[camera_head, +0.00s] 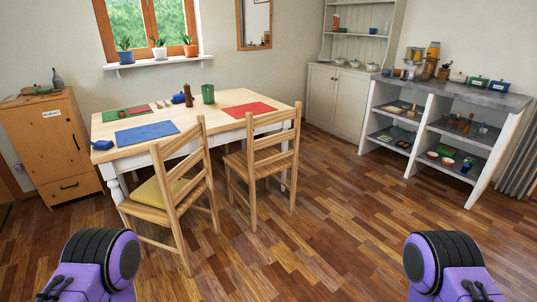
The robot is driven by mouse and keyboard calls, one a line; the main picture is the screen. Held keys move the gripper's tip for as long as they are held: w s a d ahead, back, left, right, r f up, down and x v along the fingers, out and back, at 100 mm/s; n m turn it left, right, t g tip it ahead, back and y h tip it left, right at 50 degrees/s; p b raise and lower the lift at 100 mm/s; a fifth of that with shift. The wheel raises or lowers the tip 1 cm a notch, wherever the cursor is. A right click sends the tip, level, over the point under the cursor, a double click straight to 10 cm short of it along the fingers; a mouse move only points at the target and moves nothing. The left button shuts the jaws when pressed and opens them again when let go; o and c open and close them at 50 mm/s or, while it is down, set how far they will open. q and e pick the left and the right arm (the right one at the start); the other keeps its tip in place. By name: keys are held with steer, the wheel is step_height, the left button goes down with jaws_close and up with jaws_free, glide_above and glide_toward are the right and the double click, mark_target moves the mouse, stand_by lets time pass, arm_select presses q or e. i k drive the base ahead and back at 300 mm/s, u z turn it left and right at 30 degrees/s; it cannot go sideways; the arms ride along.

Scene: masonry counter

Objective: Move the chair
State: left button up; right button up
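Two wooden chairs stand at the near side of a dining table (215,111). The left chair (173,195) has a yellow seat cushion and is turned at an angle, its back towards the lower right. The right chair (271,160) has a plain wooden seat and stands close to the table edge, its back towards me. Both chairs are upright on the floor. Parts of my two purple arms show at the bottom left and bottom right, well short of the chairs. Neither gripper's fingers are in view.
The wooden floor (325,245) is clear in front of me and to the right. A grey-topped shelf unit (420,97) stands at the right, beside a pale cupboard (335,100). A wooden cabinet (53,145) stands at the left.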

mark_target(169, 218)
steer(key=z, duration=0.7)
steer(key=i, duration=0.85)
steer(key=z, duration=0.45)
steer(key=i, duration=1.15)
steer(key=u, duration=0.45)
steer(key=i, duration=0.85)
steer(key=u, duration=1.45)
steer(key=i, duration=0.55)
steer(key=u, duration=0.55)
